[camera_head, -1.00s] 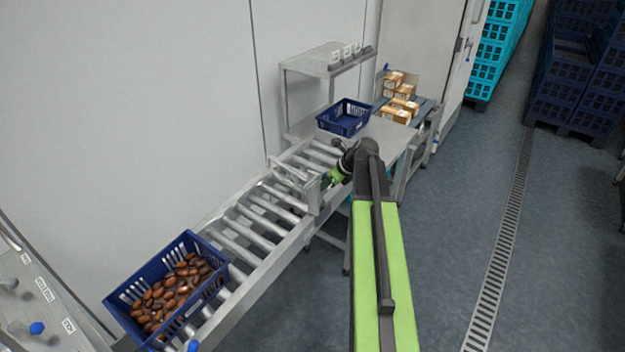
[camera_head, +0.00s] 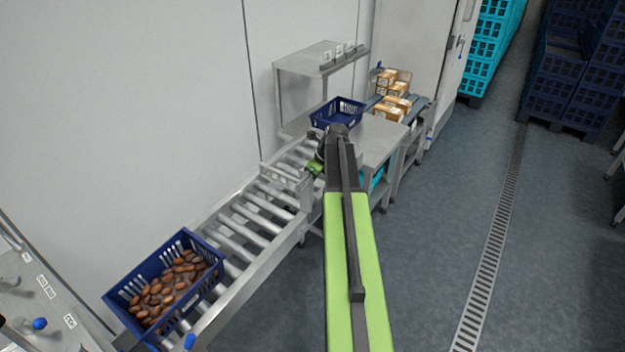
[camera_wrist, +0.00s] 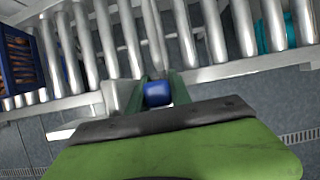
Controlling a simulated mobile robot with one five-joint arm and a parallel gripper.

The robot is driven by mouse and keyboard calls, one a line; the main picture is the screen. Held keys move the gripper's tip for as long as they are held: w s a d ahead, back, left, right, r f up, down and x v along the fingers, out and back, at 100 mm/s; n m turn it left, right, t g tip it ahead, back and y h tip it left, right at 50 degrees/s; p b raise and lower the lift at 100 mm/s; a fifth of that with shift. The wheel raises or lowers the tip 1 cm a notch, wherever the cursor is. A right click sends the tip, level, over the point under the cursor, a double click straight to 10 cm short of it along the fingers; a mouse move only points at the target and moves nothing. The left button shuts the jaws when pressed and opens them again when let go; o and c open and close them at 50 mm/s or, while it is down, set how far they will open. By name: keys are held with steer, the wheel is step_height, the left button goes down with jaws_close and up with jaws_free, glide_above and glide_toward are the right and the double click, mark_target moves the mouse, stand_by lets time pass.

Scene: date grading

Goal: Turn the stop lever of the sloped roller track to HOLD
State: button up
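The sloped roller track (camera_head: 250,215) runs from the lower left up towards a steel table. A grey cross plate, the stop (camera_head: 284,177), stands up across its rollers near the upper end. In the wrist view, the fingers of my gripper (camera_wrist: 158,90) sit on both sides of a blue knob (camera_wrist: 157,94), close against it. The knob appears to be the end of the stop lever; the lever's shaft and any HOLD marking are hidden. In the head view, my gripper (camera_head: 315,166) is beside the track's right rail, partly hidden by my arm.
A blue crate of dates (camera_head: 165,290) stands on the track's lower end. An empty blue crate (camera_head: 338,113) is on the steel table (camera_head: 378,133), with cartons (camera_head: 392,90) beyond. A panel with knobs (camera_head: 30,300) is at lower left.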

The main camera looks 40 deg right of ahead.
steer(key=shift+o, duration=0.4)
steer(key=shift+s, duration=0.1)
steer(key=shift+s+r+p, duration=0.1)
steer(key=shift+r+p, duration=0.2)
steer(key=p+v, duration=1.5)
steer(key=v, duration=0.1)
steer(key=shift+r, duration=0.35)
steer(key=shift+s+d, duration=0.1)
steer(key=shift+d, duration=0.05)
